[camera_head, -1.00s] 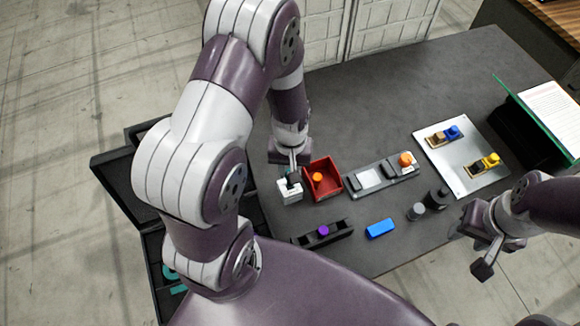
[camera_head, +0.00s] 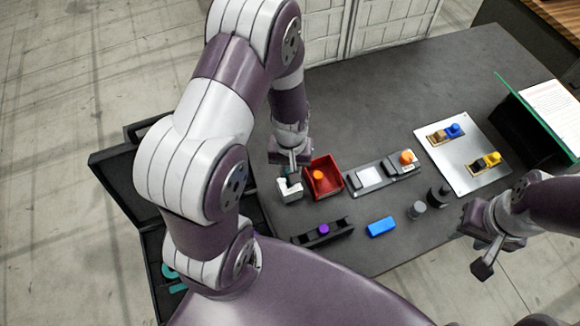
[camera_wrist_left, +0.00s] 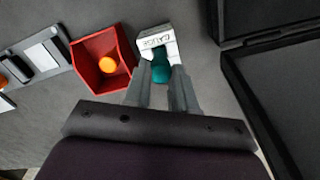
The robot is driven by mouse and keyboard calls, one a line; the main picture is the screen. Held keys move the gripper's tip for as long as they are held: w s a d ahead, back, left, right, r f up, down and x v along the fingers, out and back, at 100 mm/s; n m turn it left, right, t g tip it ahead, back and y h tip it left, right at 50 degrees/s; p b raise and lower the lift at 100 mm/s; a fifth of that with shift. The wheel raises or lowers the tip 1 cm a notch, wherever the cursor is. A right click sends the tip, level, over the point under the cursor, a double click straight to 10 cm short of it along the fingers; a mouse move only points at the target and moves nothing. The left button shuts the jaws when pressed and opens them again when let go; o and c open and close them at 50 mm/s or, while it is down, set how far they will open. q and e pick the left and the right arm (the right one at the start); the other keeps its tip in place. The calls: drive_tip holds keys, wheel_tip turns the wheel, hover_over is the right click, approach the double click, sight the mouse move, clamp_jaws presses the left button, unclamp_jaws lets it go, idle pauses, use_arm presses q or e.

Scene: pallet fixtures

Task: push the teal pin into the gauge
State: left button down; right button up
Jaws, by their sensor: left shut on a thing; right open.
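The teal pin (camera_wrist_left: 160,69) is between the fingers of my left gripper (camera_wrist_left: 161,82), which is shut on it. The gauge (camera_wrist_left: 150,42) is a white block with "GAUGE" lettering, just beyond the pin in the left wrist view. The pin's far end meets the gauge's edge in that view; I cannot tell how deep it sits. In the head view the gauge (camera_head: 289,191) stands on the dark table below my left gripper (camera_head: 293,166), and the pin is mostly hidden. My right gripper (camera_head: 473,251) is open and empty near the table's right front edge.
A red bin (camera_head: 325,187) with an orange piece stands right beside the gauge. A grey fixture (camera_head: 380,175), a black holder with a purple knob (camera_head: 323,230), a blue block (camera_head: 381,227) and dark cylinders (camera_head: 418,210) lie nearby. A black case (camera_head: 113,185) is at the left.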

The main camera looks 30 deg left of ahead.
use_arm(q)
drive_tip(key=shift+f+b, duration=0.4)
drive_tip(key=shift+f, duration=0.2)
drive_tip(key=shift+c, duration=2.3)
unclamp_jaws()
wheel_tip(320, 180, up, 9)
drive_tip(key=p, duration=0.8)
drive_tip(key=shift+r+p, duration=0.15)
drive_tip(key=shift+p, duration=0.25)
